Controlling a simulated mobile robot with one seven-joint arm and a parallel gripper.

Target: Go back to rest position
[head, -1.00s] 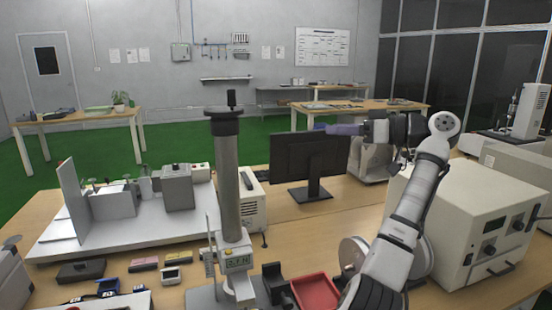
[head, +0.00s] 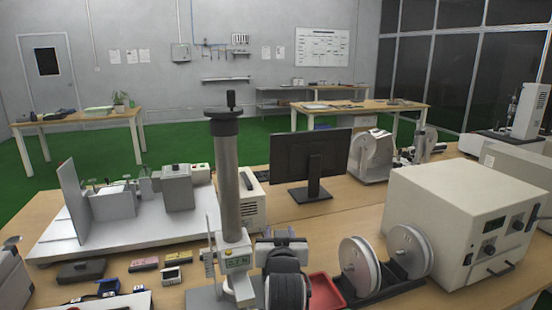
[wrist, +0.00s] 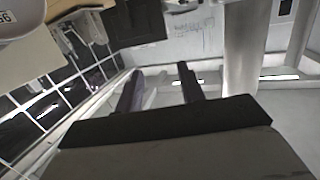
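My gripper (wrist: 160,71) shows in the wrist view with its two dark fingers apart and nothing between them. The left finger looks purplish. In the head view my arm (head: 286,285) is folded low in front, just right of the column-shaped test stand (head: 229,180). The fingers cannot be made out clearly there. The wrist view looks out over the room, tilted, with the windows at left and a grey upright post (wrist: 245,45) at right.
A red tray (head: 325,291) lies close right of my arm. Beside it are two white reels (head: 360,265) and a large beige instrument (head: 450,215). A black monitor (head: 310,160) stands behind. A white platform (head: 130,235) with apparatus is at left.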

